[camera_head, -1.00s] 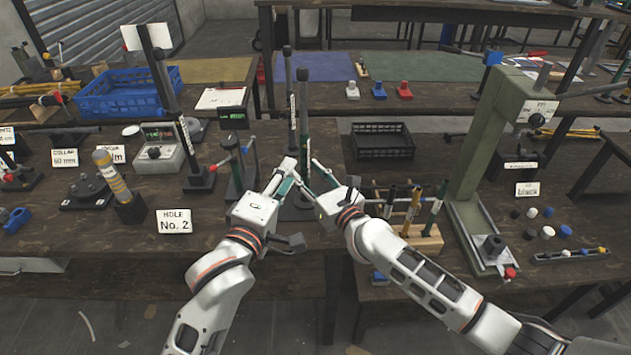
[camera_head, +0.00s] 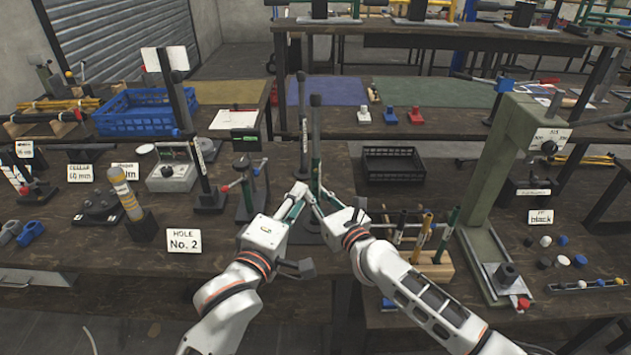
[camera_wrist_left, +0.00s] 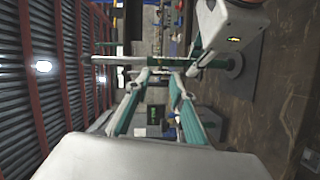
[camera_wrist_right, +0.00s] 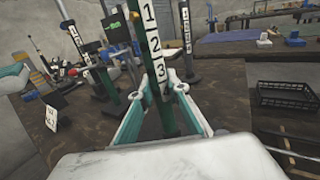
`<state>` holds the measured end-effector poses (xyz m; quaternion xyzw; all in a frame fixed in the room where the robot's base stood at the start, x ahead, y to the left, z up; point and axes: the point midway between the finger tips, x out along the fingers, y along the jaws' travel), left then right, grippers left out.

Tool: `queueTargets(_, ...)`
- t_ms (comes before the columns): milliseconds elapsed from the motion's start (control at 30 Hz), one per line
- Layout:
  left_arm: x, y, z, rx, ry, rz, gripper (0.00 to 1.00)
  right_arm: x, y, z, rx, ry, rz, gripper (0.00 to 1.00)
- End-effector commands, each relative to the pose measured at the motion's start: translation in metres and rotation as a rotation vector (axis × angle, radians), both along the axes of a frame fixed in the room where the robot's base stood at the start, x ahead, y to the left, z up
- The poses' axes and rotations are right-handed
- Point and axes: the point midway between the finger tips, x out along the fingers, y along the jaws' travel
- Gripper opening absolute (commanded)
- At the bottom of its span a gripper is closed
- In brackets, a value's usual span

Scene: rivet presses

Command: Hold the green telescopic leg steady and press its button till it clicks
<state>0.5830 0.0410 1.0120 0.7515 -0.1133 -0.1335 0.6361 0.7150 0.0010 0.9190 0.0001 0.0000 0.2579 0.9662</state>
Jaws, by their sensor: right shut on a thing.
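The green telescopic leg (camera_head: 316,160) stands upright near the front of the bench, on a round dark base that shows in the left wrist view (camera_wrist_left: 236,66). In the right wrist view the green leg (camera_wrist_right: 156,55) carries white labels 1, 2 and 3. My right gripper (camera_wrist_right: 160,93) is shut on the leg, with a fingertip on each side. My left gripper (camera_wrist_left: 160,76) is open and empty; its fingertips are close to the leg, on the other side from my right gripper. I cannot tell if they touch it. The button cannot be made out.
A pen-like tool rack (camera_head: 428,262) and a green press (camera_head: 484,180) stand to the right. The "HOLE No. 2" card (camera_head: 184,241) and a stand with a red-tipped lever (camera_head: 247,185) are on the left. A black crate (camera_head: 393,164) stands behind to the right.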

Motion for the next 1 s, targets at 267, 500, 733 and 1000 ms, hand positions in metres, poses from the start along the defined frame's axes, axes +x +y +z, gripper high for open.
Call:
queueTargets(267, -0.003, 0.0, -0.001, 0.18, -0.069, -0.013, 0.0, 0.0, 0.0, 0.0, 0.0, 0.001, 0.0, 0.0)
queueTargets(500, -0.01, -0.001, -0.001, 0.606, -0.236, -0.041, 0.0, 0.0, 0.0, 0.0, 0.0, 0.001, 0.0, 0.0)
queueTargets(733, -0.017, -0.002, -0.002, 1.032, -0.405, -0.066, 0.0, 0.0, 0.0, -0.001, 0.0, 0.001, 0.0, 0.0)
queueTargets(1000, -0.027, -0.004, -0.004, 1.529, -0.606, -0.09, 0.0, 0.0, 0.0, -0.001, 0.0, 0.001, 0.0, 0.0)
